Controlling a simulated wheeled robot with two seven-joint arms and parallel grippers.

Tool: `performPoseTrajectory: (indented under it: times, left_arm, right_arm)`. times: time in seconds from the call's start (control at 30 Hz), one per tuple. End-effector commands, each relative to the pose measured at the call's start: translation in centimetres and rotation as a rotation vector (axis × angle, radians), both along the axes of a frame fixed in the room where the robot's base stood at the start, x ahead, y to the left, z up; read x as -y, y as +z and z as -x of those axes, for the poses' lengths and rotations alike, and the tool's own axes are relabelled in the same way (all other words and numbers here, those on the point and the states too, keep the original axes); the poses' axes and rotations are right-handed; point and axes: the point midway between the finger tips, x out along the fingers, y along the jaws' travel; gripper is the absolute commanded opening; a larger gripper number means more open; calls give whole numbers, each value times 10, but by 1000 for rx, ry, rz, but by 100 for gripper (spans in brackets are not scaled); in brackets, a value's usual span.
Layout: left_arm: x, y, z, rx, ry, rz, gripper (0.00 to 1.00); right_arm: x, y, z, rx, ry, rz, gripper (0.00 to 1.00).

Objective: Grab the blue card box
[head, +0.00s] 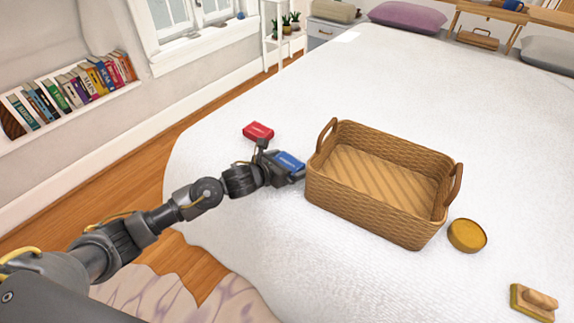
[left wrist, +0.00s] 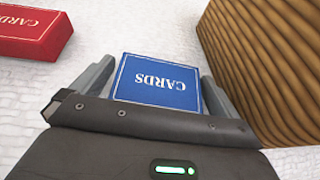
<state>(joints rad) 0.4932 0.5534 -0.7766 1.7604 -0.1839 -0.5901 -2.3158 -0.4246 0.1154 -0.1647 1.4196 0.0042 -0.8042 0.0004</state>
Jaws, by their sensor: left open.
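The blue card box (head: 290,161) lies on the white bed, left of the wicker basket. In the left wrist view the blue card box (left wrist: 158,82) shows its "CARDS" lettering and sits between the two fingers. My left gripper (head: 281,165) is open around it, one finger on each side. In the left wrist view my left gripper (left wrist: 158,88) has its fingers close to the box sides; I cannot tell whether they touch. The gripper body hides the box's near edge. My right gripper is not in view.
A red card box (head: 258,131) lies just behind the gripper, also in the left wrist view (left wrist: 30,32). The wicker basket (head: 330,197) stands close on the right. A round yellow tin (head: 467,235) and a wooden brush (head: 534,301) lie farther right.

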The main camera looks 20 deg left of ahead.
Motion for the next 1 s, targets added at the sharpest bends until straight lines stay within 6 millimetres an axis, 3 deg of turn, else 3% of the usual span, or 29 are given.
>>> performPoseTrajectory:
  times: [0.17, 0.47, 0.77, 1.0]
  left_arm:
    - [0, 0, 0, 0, 0, 0, 97]
    - [0, 0, 0, 0, 0, -1, 58]
    - [-1, 3, 0, 2, 1, 0, 57]
    - [-1, 25, -1, 6, 0, 0, 57]
  right_arm:
    - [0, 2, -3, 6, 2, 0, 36]
    - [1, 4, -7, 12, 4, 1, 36]
    - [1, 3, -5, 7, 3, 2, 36]
    - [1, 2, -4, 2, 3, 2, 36]
